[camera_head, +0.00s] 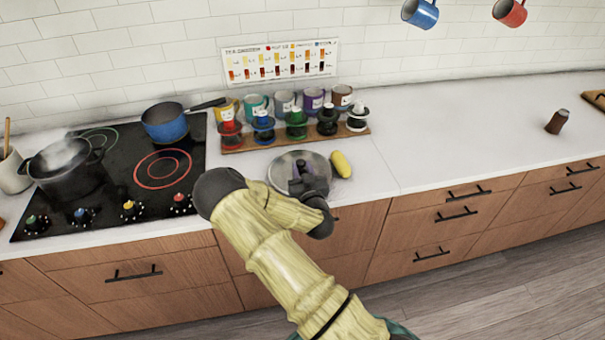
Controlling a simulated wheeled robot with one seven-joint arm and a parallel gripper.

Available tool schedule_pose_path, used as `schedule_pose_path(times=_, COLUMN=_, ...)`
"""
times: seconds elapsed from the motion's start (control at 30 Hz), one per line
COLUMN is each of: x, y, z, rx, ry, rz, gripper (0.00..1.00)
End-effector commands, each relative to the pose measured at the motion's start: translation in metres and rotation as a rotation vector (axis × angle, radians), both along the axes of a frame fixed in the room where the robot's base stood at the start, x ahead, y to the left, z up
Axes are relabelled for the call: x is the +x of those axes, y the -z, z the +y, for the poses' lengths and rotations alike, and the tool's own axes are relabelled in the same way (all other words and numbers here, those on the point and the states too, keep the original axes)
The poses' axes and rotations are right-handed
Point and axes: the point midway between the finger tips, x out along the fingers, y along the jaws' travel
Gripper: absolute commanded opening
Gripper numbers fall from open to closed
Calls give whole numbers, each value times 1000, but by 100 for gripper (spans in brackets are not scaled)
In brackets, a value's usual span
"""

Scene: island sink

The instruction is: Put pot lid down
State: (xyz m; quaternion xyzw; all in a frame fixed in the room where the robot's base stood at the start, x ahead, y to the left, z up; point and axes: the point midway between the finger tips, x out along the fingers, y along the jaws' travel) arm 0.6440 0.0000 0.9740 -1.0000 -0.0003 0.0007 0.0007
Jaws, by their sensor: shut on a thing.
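A round metallic pot lid (288,163) is at the front of the white counter, right of the stove. My gripper (299,170) is over the lid and shut on it; my gripper and wrist hide its middle and its handle. I cannot tell whether the lid touches the counter or is just above it.
A yellow object (341,164) is close to the lid's right. Behind is a wooden rack (240,143) with several coloured items and mugs. The black cooktop (130,180) holds a blue pan (166,127) and a steaming black pot (66,170). The counter farther right is mostly clear (450,140).

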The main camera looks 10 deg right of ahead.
Motion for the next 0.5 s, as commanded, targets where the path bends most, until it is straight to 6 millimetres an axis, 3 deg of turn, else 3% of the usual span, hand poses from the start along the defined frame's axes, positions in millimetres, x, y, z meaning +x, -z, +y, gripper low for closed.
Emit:
schedule_pose_path(times=0.17, x=0, y=18, z=0, rx=-2, ry=1, rz=-1, gripper=0)
schedule_pose_path(times=0.5, x=0, y=21, z=0, rx=0, ry=1, rz=-2, gripper=0)
